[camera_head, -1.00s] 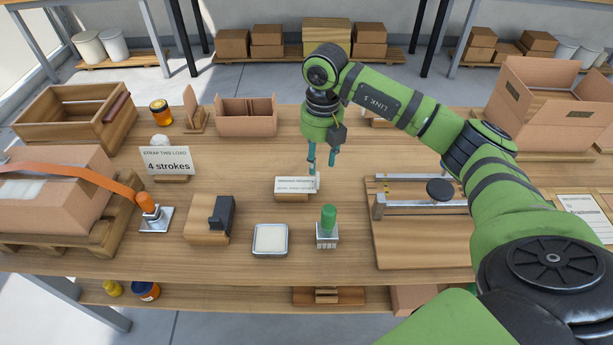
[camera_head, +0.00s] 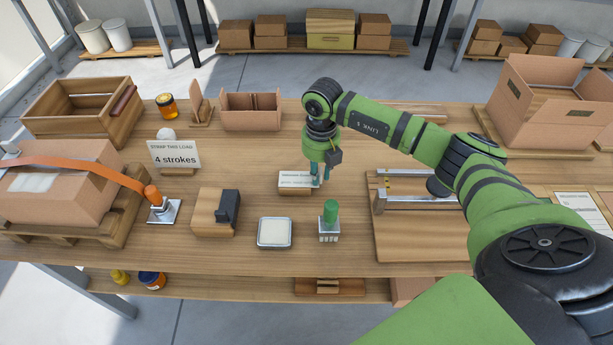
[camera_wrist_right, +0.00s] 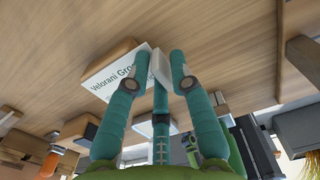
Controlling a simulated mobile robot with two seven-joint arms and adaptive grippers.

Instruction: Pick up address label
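The address label (camera_head: 297,180) is a white printed card on a small wooden block near the middle of the table. In the right wrist view the label (camera_wrist_right: 112,75) shows part of its text, and a small white tab (camera_wrist_right: 158,66) stands at its end. My right gripper (camera_head: 320,183) points down at the label's right end. Its teal fingertips (camera_wrist_right: 159,62) are on both sides of the tab. I cannot tell whether they press on it. The label still rests on its block. My left gripper is not in view.
A green-handled stamp (camera_head: 330,220), a white pad in a tray (camera_head: 274,233) and a wooden block with a dark piece (camera_head: 215,213) stand in front. A strapped carton (camera_head: 60,185) is at left. A wooden board with metal rails (camera_head: 420,240) lies at right.

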